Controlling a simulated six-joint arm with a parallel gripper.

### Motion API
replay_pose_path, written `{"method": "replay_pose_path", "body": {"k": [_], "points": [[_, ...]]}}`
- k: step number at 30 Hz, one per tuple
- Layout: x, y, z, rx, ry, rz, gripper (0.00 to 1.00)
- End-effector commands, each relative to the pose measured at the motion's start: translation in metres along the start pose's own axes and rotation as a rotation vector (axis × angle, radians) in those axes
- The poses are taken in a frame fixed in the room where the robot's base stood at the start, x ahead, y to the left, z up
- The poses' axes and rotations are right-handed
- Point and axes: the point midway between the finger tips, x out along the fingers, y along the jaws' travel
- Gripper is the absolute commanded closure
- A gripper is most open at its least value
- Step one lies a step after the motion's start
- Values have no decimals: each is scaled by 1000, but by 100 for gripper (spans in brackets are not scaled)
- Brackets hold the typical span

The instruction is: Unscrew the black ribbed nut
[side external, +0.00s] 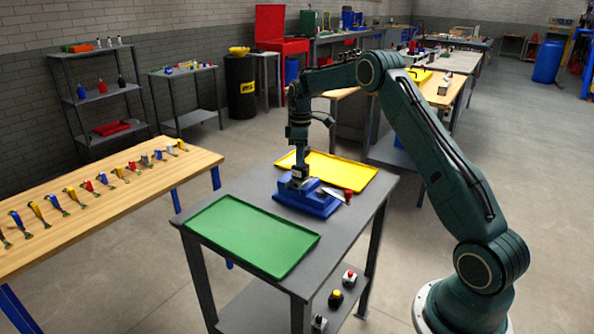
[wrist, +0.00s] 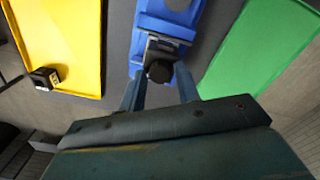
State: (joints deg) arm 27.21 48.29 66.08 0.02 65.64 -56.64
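The black ribbed nut (wrist: 158,72) sits on a dark square block at the near end of the blue chassis (wrist: 168,18) in the wrist view. Its ribs are too small to make out. In the side view the blue chassis (side external: 318,207) rests on the grey table, and my gripper covers the nut. My gripper (side external: 298,177) points down, low over the left part of the chassis. In the wrist view its two fingers (wrist: 160,90) are apart, one to each side of the nut, with gaps visible. I cannot tell how far above the nut the fingertips are.
An empty green tray (side external: 250,235) lies in front of the chassis and a yellow tray (side external: 345,172) behind it. A red-ended metal piece (side external: 347,196) is at the chassis's right. A small black item (wrist: 43,78) shows at the yellow tray's edge in the wrist view.

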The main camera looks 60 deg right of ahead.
Motion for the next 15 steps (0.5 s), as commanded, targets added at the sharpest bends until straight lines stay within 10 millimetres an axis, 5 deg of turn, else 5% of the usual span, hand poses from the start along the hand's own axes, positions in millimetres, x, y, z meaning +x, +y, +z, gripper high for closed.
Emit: {"method": "replay_pose_path", "body": {"k": [15], "points": [[0, 0, 0, 294, 0, 0, 68]]}}
